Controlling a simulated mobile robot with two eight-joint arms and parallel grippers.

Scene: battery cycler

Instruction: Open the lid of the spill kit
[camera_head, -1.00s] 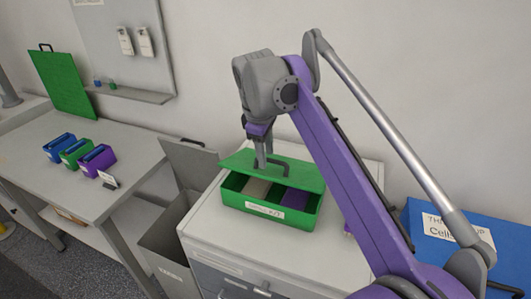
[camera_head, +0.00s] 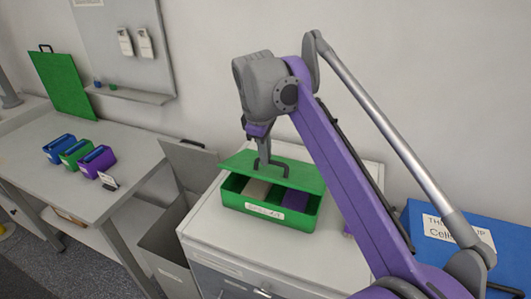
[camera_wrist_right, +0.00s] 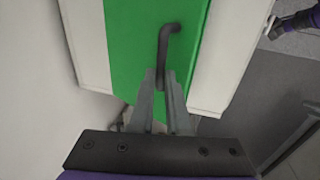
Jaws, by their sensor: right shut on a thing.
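The green spill kit box (camera_head: 265,216) sits on the white cabinet top in the head view. Its green lid (camera_head: 300,176) is raised at the front and tilted, so the inside shows, with a beige item (camera_head: 255,190) and a purple item (camera_head: 294,198). My right gripper (camera_head: 264,166) is shut on the dark lid handle (camera_head: 281,164) above the box. In the right wrist view my right gripper (camera_wrist_right: 166,95) has its fingers around one end of the dark handle (camera_wrist_right: 166,45) on the green lid (camera_wrist_right: 130,50). My left gripper is not identifiable in the head view.
The white cabinet (camera_head: 230,235) bears the box. A grey bin (camera_head: 165,240) with its lid up stands left of it. A table (camera_head: 75,190) with small blue, green and purple bins is further left. A blue box (camera_head: 435,250) stands at the right.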

